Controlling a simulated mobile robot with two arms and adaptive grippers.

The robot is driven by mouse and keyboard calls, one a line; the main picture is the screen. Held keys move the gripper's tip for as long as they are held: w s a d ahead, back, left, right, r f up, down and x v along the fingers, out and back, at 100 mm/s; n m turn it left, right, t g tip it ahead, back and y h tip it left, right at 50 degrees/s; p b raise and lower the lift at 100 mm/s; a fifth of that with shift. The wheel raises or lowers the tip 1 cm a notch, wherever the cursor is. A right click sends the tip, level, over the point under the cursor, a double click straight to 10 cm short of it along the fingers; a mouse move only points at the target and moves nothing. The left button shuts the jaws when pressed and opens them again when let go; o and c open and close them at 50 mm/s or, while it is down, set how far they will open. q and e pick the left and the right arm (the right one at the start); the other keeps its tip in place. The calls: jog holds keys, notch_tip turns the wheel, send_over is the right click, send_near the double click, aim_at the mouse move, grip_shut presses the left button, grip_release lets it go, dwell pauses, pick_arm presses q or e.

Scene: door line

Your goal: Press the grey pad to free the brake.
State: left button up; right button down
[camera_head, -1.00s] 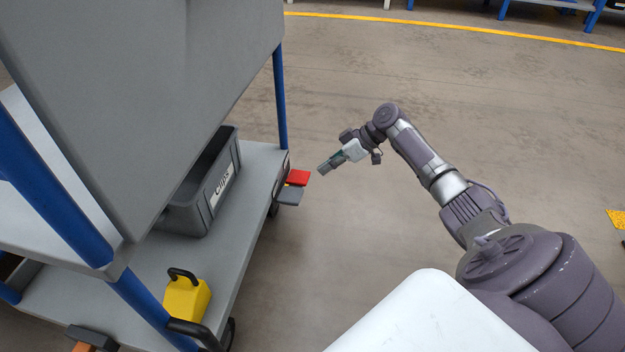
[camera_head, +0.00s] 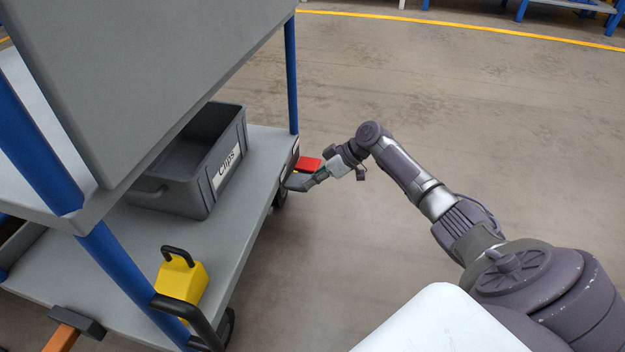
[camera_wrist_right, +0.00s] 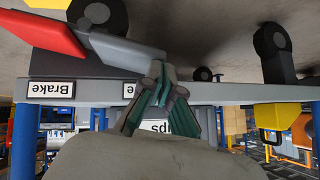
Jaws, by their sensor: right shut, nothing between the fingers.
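The grey pad (camera_head: 296,183) sticks out from the end of the cart's lower shelf, beside a red pad (camera_head: 308,164). In the right wrist view, which is upside down, the grey pad (camera_wrist_right: 122,48) and red pad (camera_wrist_right: 42,33) show near a "Brake" label (camera_wrist_right: 52,89). My right gripper (camera_head: 314,180) is shut and empty, its fingertips at the grey pad's outer end. In the wrist view, the fingertips (camera_wrist_right: 159,76) overlap that end; I cannot tell whether they touch it. My left gripper is out of view.
The cart's lower shelf (camera_head: 235,235) carries a grey bin (camera_head: 172,197) labelled "Clips" and a yellow block with a black handle (camera_head: 183,283). A blue post (camera_head: 291,75) rises near the pads. Open floor (camera_head: 450,110) lies to the right of the cart.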

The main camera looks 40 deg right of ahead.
jog(key=f+h+p, duration=0.1)
jog(key=s+a+f+n+t+p, duration=0.1)
jog(key=f, duration=0.1)
jog(key=f+t+h+p, duration=0.1)
jog(key=shift+s+a+f+n+h, duration=0.25)
jog(key=shift+a+n+h, duration=0.05)
jog(key=shift+a+n, duration=0.1)
dwell(0.5)
jog(key=shift+s+f, duration=0.1)
jog(key=shift+f, duration=0.05)
dwell(0.4)
